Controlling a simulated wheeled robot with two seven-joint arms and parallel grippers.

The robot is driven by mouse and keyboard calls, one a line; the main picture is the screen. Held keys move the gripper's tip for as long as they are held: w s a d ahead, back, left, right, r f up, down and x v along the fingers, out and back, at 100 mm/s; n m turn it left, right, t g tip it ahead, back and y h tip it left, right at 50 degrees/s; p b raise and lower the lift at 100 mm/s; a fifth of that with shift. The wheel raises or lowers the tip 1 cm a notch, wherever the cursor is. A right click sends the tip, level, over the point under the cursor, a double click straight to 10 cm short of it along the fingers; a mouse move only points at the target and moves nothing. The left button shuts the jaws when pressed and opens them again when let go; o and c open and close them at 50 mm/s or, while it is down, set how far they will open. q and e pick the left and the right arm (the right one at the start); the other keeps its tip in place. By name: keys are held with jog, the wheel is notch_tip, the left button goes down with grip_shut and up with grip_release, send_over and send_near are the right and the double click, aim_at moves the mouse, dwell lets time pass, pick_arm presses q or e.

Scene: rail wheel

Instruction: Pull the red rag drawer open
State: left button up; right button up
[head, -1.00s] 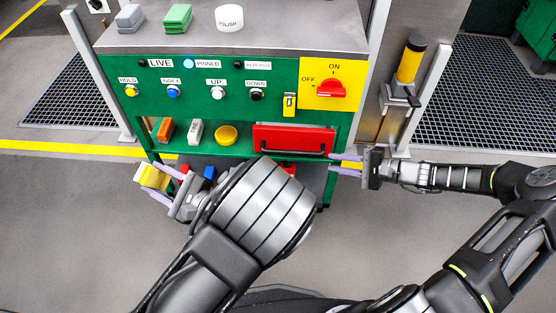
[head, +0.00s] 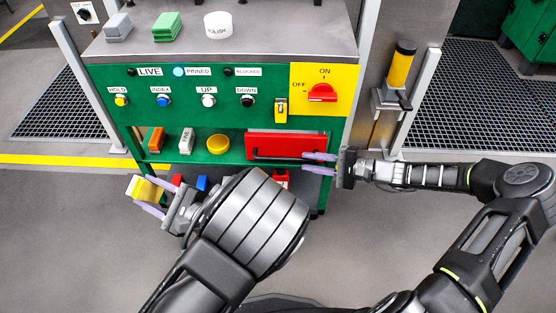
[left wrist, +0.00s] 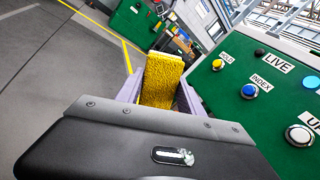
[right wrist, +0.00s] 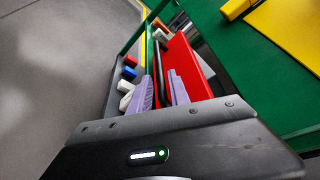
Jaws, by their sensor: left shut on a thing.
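The red rag drawer (head: 287,140) sits at the right of the green cabinet's lower shelf, with a dark bar handle (head: 285,157) along its front. The drawer also shows in the right wrist view (right wrist: 186,66). My right gripper (head: 305,161) is at the handle's right end, its lilac fingers apart. In the right wrist view the handle (right wrist: 159,72) runs between the open fingers; contact cannot be told. My left gripper (head: 140,192) is shut on a yellow textured block (left wrist: 161,80), left of the cabinet and away from the drawer.
An orange block (head: 156,139), a white block (head: 187,141) and a yellow bowl (head: 218,143) stand on the shelf left of the drawer. A red rotary switch (head: 322,92) is above it. A post with a yellow cylinder (head: 402,66) stands right. Floor in front is clear.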

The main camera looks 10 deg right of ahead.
aim_at(297, 160)
jog(key=b+x, duration=0.1)
jog(key=x, duration=0.6)
grip_shut()
dwell(1.3)
